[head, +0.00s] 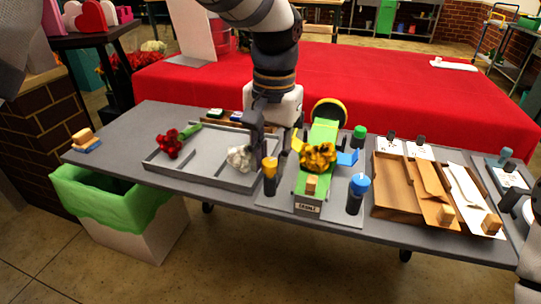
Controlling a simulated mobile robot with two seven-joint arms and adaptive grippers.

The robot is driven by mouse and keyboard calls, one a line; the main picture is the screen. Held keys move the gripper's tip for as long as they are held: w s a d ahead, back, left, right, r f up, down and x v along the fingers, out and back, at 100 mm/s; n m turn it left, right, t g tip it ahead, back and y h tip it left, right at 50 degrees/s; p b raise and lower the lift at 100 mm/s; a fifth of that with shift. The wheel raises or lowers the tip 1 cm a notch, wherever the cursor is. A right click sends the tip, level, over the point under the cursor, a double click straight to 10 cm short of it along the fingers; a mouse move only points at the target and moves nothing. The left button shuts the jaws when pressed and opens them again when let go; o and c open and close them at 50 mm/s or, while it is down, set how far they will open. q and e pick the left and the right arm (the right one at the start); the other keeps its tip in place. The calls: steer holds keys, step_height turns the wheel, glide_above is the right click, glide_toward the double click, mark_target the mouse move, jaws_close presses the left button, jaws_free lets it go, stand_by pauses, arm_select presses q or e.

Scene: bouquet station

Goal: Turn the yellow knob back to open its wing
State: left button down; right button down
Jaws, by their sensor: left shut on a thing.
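The yellow knob (270,163) sits on a dark upright post at the front left of the bouquet stand (308,208). My left gripper (268,150) reaches down from above, its dark fingers at the knob, and it is shut on the knob. The finger contact is small and partly hidden. A narrow yellow wing (297,142) shows behind the knob, beside the green sheet; its exact angle is hard to tell. A yellow flower bunch (318,157) lies on the green sheet (312,180).
A grey tray (190,172) left of the stand holds red flowers (170,143) and white flowers (240,158), the white ones close to my left gripper. A blue knob (358,183) and green knob (360,132) stand right. Brown trays (396,200) lie farther right.

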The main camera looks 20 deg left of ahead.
mark_target(273, 161)
arm_select(q)
steer(key=n, duration=0.6)
steer(key=shift+f, duration=0.1)
steer(key=shift+n, duration=0.4)
stand_by(0.3)
steer(key=c, duration=1.3)
jaws_free()
step_height(273, 161, up, 12)
steer(key=shift+d, duration=0.2)
steer(key=shift+w, duration=0.1)
